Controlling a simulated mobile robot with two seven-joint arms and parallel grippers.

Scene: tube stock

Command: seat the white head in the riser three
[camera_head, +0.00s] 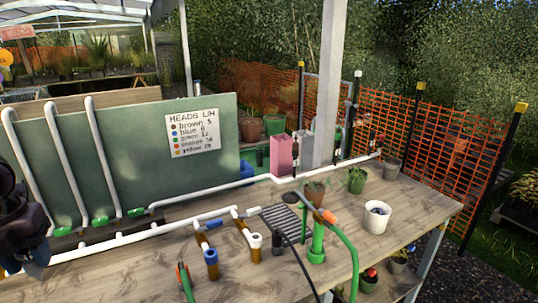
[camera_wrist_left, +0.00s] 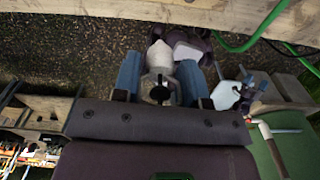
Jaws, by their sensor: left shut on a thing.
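My left gripper (camera_head: 36,268) is at the lower left edge of the head view, left of the pipework and partly cut off. In the left wrist view its blue fingers (camera_wrist_left: 160,84) are shut on a pale, whitish piece (camera_wrist_left: 161,58), which looks like the white head; it has a dark round end. Which riser is number three I cannot tell. My right gripper is not seen.
White arched pipes (camera_head: 103,160) with green fittings stand before a green board (camera_head: 150,130) with a sign (camera_head: 192,133). A green hose (camera_head: 349,262), a grey slotted grate (camera_head: 284,223) and a white pot (camera_head: 376,217) occupy the wooden table (camera_head: 420,203). Its right end has some bare room.

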